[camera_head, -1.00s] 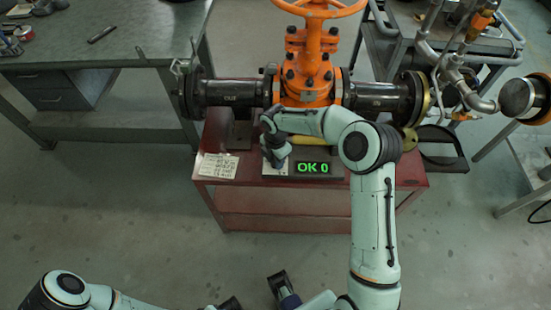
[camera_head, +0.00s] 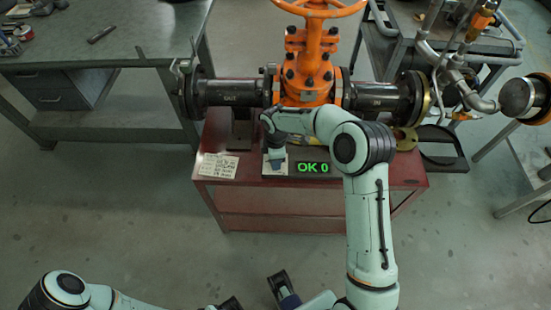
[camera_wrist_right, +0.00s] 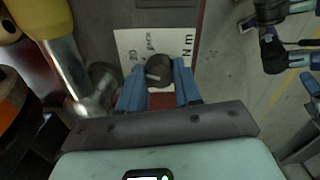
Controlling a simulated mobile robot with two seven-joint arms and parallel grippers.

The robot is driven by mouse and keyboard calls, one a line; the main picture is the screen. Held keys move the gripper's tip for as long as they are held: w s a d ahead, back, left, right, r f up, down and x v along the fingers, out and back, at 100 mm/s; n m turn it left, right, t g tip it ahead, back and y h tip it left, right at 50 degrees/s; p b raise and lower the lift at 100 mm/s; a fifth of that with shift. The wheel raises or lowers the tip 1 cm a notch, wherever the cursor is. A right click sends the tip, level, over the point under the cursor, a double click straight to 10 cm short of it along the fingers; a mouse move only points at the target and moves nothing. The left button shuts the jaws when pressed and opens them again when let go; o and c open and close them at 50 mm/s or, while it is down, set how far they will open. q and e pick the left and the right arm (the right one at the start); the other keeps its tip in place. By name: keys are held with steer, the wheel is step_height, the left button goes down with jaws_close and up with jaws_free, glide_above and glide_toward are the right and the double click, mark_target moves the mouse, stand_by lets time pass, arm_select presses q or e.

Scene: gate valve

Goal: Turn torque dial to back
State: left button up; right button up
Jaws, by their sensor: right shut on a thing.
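The torque dial (camera_wrist_right: 159,70) is a dark round knob with a pale pointer line on a white plate (camera_wrist_right: 127,42) printed with "20", "BACK" and "N m". My right gripper (camera_wrist_right: 158,90) has its blue fingers shut on the dial, one on each side. In the head view the right gripper (camera_head: 277,165) points down at the plate and hides the dial. Beside it, a display (camera_head: 313,168) reads "OK 0" in green. My left gripper (camera_head: 257,296) is at the bottom edge, fingers spread apart and empty, away from the bench.
The orange gate valve (camera_head: 308,65) and its dark flanged pipes stand just behind the dial on the red bench (camera_head: 310,205). A paper note (camera_head: 217,165) lies left of the plate. A brass-coloured disc (camera_head: 405,139) is at the right. Floor in front is clear.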

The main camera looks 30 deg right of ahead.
steer(key=m, duration=0.5)
steer(key=shift+r+m, duration=0.1)
steer(key=shift+m, duration=0.2)
steer(key=m, duration=0.5)
stand_by(0.4)
steer(key=o, duration=1)
steer(key=shift+o, duration=0.2)
step_height(320, 180, up, 13)
steer(key=p, duration=0.1)
steer(key=shift+r, duration=0.2)
